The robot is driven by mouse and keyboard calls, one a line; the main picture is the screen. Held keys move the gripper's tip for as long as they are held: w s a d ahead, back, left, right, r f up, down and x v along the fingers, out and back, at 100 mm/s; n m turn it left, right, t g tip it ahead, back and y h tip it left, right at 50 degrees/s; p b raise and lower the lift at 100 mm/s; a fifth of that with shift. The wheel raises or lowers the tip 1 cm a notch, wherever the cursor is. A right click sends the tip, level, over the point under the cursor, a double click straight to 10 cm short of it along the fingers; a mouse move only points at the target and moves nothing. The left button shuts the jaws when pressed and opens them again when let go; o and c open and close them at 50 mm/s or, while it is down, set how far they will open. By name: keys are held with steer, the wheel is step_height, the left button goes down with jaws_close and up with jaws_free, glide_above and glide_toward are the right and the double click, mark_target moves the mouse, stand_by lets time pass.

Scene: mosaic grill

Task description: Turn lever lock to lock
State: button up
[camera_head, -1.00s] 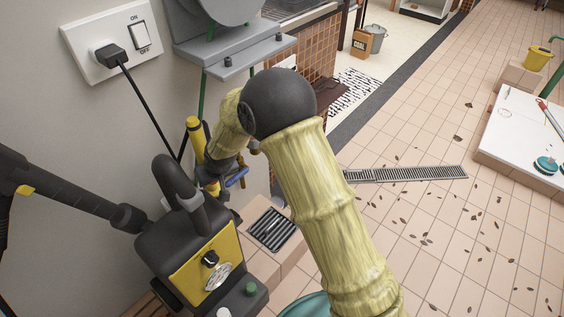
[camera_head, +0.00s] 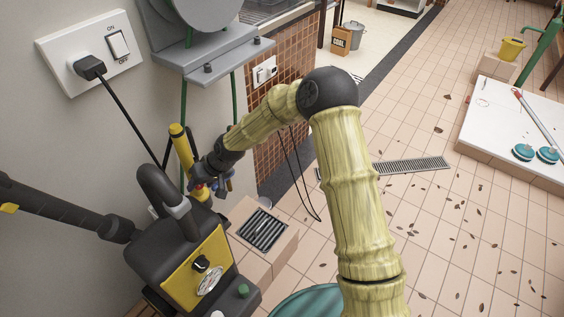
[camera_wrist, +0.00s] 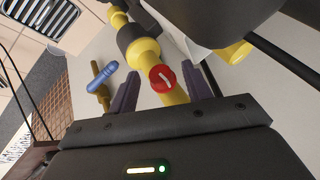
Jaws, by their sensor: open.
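A yellow pipe fitting (camera_wrist: 147,52) with a dark collar stands by the wall; it also shows in the head view (camera_head: 181,146). A round red cap (camera_wrist: 161,79) with a pale bar across it sits on the fitting. A blue-handled lever (camera_wrist: 102,77) on a brass valve is left of it in the wrist view. I cannot tell for certain which part is the lever lock. My gripper (camera_wrist: 162,80) is open, its two dark fingers on either side of the red cap. Contact is unclear. In the head view my gripper (camera_head: 205,176) partly hides the fittings.
A black and yellow machine (camera_head: 193,265) with a dial stands close below my gripper. A wall socket (camera_head: 88,52) with a plugged black cable is at upper left. A drain grate (camera_head: 263,231) lies right of the fittings. Open tiled floor lies to the right.

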steer(key=d+r+g+y, duration=0.2)
steer(key=d+r+y, duration=0.1)
steer(key=d+r, duration=0.95)
steer(key=s+d+r+m+h+p, duration=0.1)
steer(key=s+d+r+h+p, duration=0.1)
steer(key=s+d+h+p, duration=0.1)
steer(key=s+d+r+m+h+p, duration=0.1)
steer(key=s+d+r+h+p, duration=0.1)
steer(key=s+d+p, duration=0.4)
steer(key=shift+s+d+r+t+h+p, duration=0.25)
steer(key=shift+d+t+h+p, duration=0.15)
steer(key=shift+d+h, duration=0.45)
stand_by(0.3)
